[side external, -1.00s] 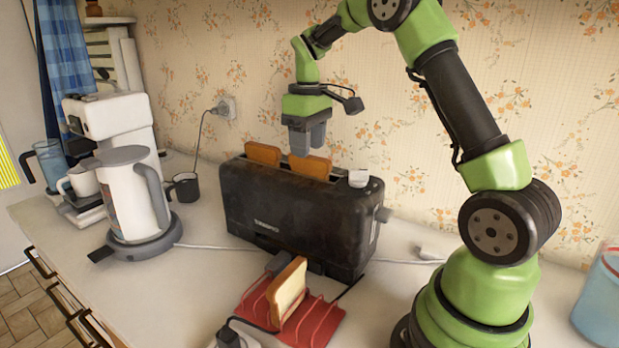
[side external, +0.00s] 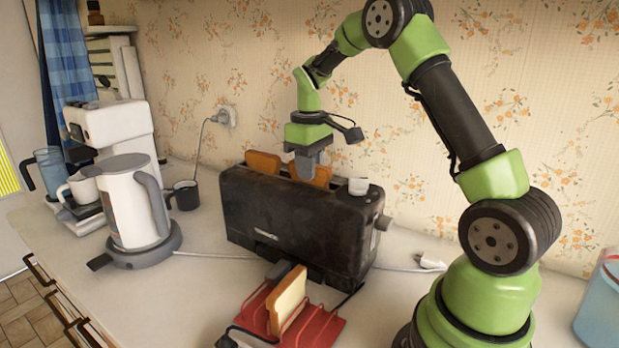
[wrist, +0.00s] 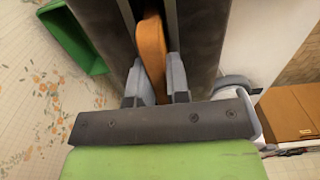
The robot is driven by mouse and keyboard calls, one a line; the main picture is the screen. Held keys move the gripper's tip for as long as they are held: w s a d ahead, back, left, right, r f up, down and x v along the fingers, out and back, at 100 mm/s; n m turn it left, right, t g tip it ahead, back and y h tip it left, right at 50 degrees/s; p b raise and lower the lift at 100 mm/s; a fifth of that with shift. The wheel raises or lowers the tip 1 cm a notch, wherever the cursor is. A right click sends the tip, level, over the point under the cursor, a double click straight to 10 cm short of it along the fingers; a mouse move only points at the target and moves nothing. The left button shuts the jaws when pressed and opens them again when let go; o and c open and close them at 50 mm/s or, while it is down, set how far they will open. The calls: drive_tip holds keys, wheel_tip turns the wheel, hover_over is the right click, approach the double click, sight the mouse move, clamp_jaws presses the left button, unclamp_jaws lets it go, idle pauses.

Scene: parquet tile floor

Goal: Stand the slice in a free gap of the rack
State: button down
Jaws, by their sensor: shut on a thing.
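A dark toaster (side external: 290,228) stands on the counter with two toasted slices upright in its slot. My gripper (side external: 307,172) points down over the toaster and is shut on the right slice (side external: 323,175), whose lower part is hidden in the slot. In the wrist view the slice (wrist: 151,50) stands between the two grey fingers, which touch its faces. The left slice (side external: 263,163) sticks up beside my gripper. A red wire rack (side external: 322,328) lies in front of the toaster, with one pale slice (side external: 288,298) upright in it and free gaps to its right.
A white kettle (side external: 135,205) on its base, a dark mug (side external: 184,195) and a coffee machine (side external: 113,135) stand at left. A black cord runs by the rack. A white plug (side external: 431,262) lies right of the toaster. A blue container (side external: 603,305) stands at far right.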

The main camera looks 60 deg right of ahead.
wheel_tip(320, 180, up, 15)
drive_tip(key=s+a+n, duration=0.6)
drive_tip(key=a+n, duration=0.3)
drive_tip(key=s+a+n, duration=0.6)
drive_tip(key=a+n, duration=0.3)
wheel_tip(320, 180, down, 21)
drive_tip(key=shift+s+d+r, duration=0.15)
drive_tip(key=shift+d, duration=0.1)
drive_tip(key=shift+f, duration=2.05)
